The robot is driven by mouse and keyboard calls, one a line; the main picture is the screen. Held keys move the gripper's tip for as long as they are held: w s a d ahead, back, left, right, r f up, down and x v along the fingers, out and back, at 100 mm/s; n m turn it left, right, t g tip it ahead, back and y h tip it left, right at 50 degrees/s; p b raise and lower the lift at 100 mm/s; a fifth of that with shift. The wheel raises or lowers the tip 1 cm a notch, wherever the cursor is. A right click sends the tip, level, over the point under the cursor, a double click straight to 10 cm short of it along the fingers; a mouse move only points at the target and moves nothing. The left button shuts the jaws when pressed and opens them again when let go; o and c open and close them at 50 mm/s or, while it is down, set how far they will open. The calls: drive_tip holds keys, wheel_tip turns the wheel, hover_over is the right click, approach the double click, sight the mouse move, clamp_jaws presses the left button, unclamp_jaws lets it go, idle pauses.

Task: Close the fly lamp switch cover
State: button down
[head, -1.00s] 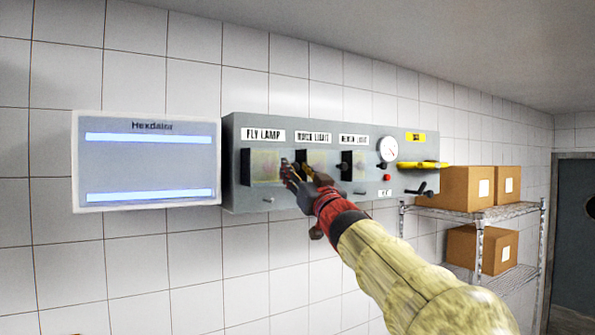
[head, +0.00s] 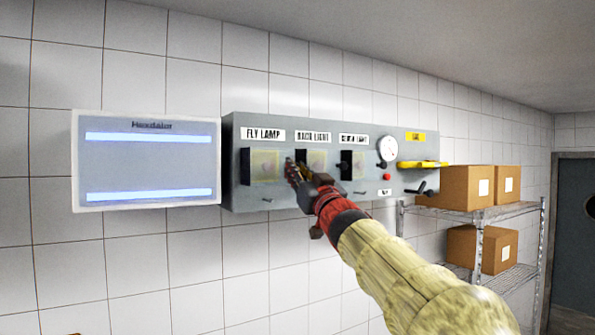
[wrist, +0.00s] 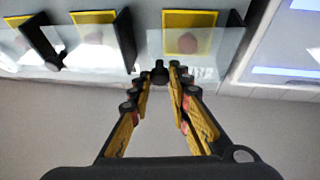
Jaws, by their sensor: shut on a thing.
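The fly lamp switch bay (head: 264,167) is the leftmost on the grey wall panel, under its "FLY LAMP" label (head: 263,134). In the wrist view, which is turned over, its yellow plate with a dull red switch (wrist: 189,42) shows through a clear cover (wrist: 222,45). The cover has a dark hinge side and a small black knob (wrist: 160,72) at its free edge. My gripper (head: 291,170) is at the bay's right edge. In the wrist view my gripper (wrist: 162,76) is shut on that knob. I cannot tell exactly how far the cover stands from the panel.
Two similar covered bays, back light (head: 317,161) and another (head: 359,164), sit to the right. Further right are a gauge (head: 388,149), a red button (head: 386,177) and a yellow handle (head: 421,164). A screen (head: 148,162) stands left. Shelving (head: 487,214) holds boxes.

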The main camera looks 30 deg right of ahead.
drive_tip(key=shift+w+d+r+p, duration=0.15)
drive_tip(key=shift+w+d+p, duration=0.15)
drive_tip(key=shift+w+p, duration=0.4)
drive_tip(key=c, duration=2.1)
unclamp_jaws()
drive_tip(key=o, duration=0.4)
drive_tip(key=shift+w+d, duration=0.15)
drive_tip(key=shift+d, duration=0.1)
drive_tip(key=shift+a, duration=0.1)
drive_tip(key=v, duration=1.2)
